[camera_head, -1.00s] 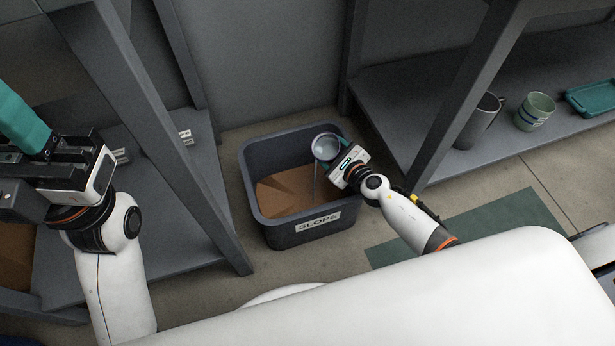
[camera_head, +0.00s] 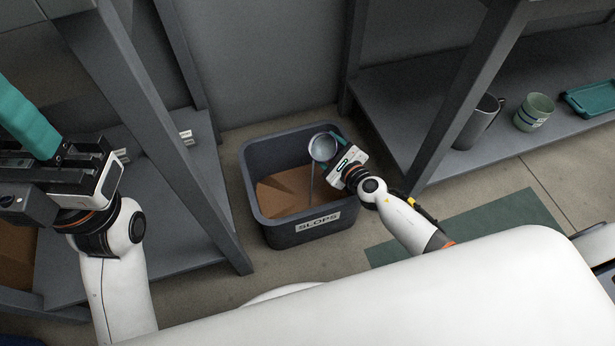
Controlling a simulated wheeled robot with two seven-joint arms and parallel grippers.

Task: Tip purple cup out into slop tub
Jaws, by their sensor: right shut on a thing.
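The slop tub (camera_head: 262,211) is a dark grey bin labelled SLOPS on the floor, with brown contents inside. My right gripper (camera_head: 330,146) is shut on a small round cup (camera_head: 323,148) and holds it over the tub's right part. The cup looks pale grey-blue here, not clearly purple. It is tipped, and a thin pale stream falls from it into the tub. My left gripper (camera_head: 30,125) is at the far left, away from the tub. Its teal finger runs to the picture's edge, and its opening cannot be made out.
Grey shelf units with slanting posts stand on both sides of the tub. The right shelf holds a grey mug (camera_head: 479,122), a pale green cup (camera_head: 534,112) and a teal tray (camera_head: 592,99). A dark green mat (camera_head: 505,225) lies on the floor at the right.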

